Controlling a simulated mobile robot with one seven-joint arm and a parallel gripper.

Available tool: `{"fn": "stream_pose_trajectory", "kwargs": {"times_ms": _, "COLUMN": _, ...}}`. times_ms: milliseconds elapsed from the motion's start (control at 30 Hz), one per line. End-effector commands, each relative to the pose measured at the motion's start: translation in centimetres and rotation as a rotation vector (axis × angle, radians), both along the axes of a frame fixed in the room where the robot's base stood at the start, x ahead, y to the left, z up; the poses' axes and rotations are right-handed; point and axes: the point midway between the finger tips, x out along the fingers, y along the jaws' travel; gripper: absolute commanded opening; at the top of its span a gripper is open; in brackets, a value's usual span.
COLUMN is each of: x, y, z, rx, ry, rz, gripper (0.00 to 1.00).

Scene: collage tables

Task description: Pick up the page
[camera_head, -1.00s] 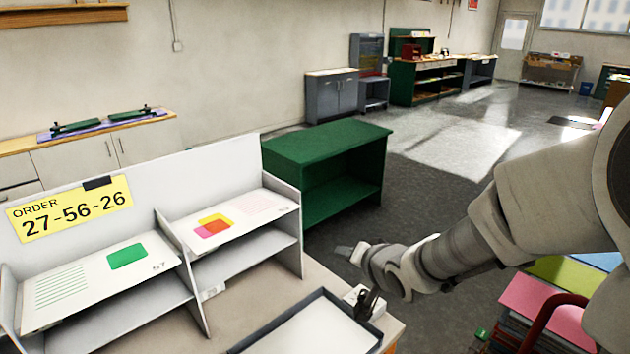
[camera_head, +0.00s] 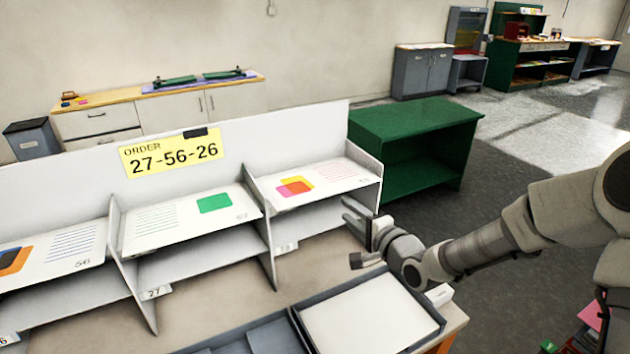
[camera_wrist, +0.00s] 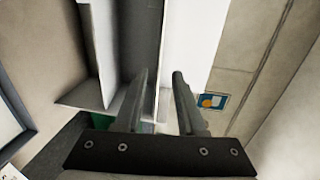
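Three printed pages lie on sloped shelves of a grey sorter (camera_head: 262,240). The left page (camera_head: 88,238), marked 56, has orange and black shapes and is cut by the frame edge. The middle page (camera_head: 165,238) has a green shape, with a 27 label below it. The right page (camera_head: 335,187) has pink, orange and yellow shapes; its number is unreadable. My gripper (camera_head: 352,234) is open and empty, in front of the sorter's right end, apart from the pages. In the wrist view, its two fingers (camera_wrist: 160,100) stand apart with nothing between them.
A yellow sign (camera_head: 170,155) reads "ORDER 27-56-26". A dark tray (camera_head: 437,325) holding a white sheet (camera_head: 365,315) sits at the table's front right, below my gripper. A green shelf unit (camera_head: 415,125) stands behind the sorter's right end.

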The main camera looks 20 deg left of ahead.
Motion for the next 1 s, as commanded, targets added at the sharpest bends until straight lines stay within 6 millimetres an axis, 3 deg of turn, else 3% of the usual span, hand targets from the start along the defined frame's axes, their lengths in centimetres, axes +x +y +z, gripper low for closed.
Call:
{"fn": "stream_pose_trajectory", "kwargs": {"times_ms": 100, "x": 1.3, "y": 1.9, "z": -0.3, "rx": 0.0, "ry": -0.001, "rz": 0.003, "gripper": 0.39}}
{"fn": "stream_pose_trajectory", "kwargs": {"times_ms": 467, "x": 3.3, "y": 4.0, "z": -0.6, "rx": -0.001, "ry": 0.0, "rz": 0.001, "gripper": 0.39}}
{"fn": "stream_pose_trajectory", "kwargs": {"times_ms": 700, "x": 5.4, "y": 6.4, "z": -1.0, "rx": -0.002, "ry": -0.002, "rz": 0.001, "gripper": 0.39}}
{"fn": "stream_pose_trajectory", "kwargs": {"times_ms": 1000, "x": 6.1, "y": 7.1, "z": -1.2, "rx": -0.003, "ry": 0.0, "rz": 0.0, "gripper": 0.39}}
